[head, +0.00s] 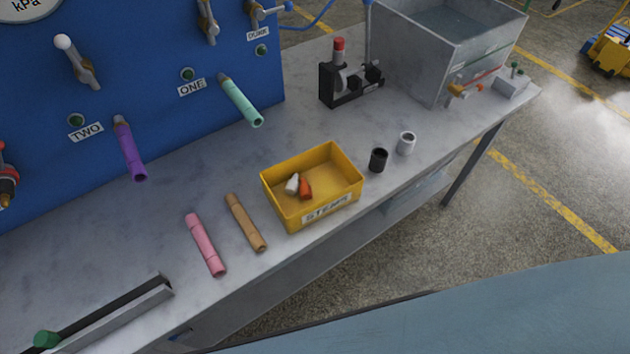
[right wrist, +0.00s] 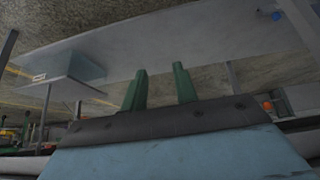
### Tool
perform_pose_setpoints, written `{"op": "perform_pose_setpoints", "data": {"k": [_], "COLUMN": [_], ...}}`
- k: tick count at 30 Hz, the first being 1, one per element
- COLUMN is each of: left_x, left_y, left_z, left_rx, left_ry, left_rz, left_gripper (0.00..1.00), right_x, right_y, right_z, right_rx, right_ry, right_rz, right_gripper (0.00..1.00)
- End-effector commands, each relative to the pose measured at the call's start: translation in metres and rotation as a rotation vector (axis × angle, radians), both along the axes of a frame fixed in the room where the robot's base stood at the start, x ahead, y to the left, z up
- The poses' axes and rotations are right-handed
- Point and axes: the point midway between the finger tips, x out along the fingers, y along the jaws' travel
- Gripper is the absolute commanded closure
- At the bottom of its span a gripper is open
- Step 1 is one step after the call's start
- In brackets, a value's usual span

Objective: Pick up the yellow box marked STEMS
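The yellow box (head: 280,203) marked STEMS stands upright on the grey bench near its front edge in the head view. It is open at the top, and a white piece (head: 292,184) and an orange-red piece (head: 306,188) lie inside. Its white label faces the front edge. My right gripper (right wrist: 161,82) shows in the right wrist view with two green fingers apart and nothing between them. It is away from the box, which I cannot make out in that view. My left gripper is not in view.
A tan hose (head: 246,222) and a pink hose (head: 206,245) lie left of the box. A black cup (head: 378,160) and a white cup (head: 406,144) stand to its right. A blue panel (head: 150,60) with hanging hoses rises behind. A metal tank (head: 420,50) stands at the far right.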

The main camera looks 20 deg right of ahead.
Motion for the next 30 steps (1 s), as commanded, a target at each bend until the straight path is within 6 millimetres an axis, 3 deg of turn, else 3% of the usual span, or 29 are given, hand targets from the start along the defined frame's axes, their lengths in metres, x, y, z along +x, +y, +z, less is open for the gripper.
{"op": "perform_pose_setpoints", "data": {"k": [1, 6, 9, 13, 16, 19, 30], "left_x": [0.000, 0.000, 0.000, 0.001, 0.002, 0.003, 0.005], "left_y": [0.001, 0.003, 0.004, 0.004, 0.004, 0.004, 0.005], "left_z": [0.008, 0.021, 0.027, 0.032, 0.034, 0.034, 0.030], "left_rx": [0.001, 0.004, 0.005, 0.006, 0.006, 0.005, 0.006], "left_ry": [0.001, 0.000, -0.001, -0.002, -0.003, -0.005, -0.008], "left_rz": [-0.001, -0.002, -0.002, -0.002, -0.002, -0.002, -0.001], "left_gripper": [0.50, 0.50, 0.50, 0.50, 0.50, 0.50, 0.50], "right_x": [0.020, 0.073, 0.092, 0.106, 0.110, 0.117, 0.173], "right_y": [0.017, 0.058, 0.071, 0.077, 0.078, 0.079, 0.095], "right_z": [0.038, 0.154, 0.217, 0.277, 0.302, 0.310, 0.286], "right_rx": [0.025, 0.102, 0.140, 0.176, 0.190, 0.196, 0.197], "right_ry": [-0.075, -0.303, -0.414, -0.517, -0.558, -0.577, -0.579], "right_rz": [0.005, 0.000, -0.016, -0.040, -0.054, -0.058, -0.058], "right_gripper": [0.71, 0.71, 0.71, 0.71, 0.71, 0.71, 0.71]}}
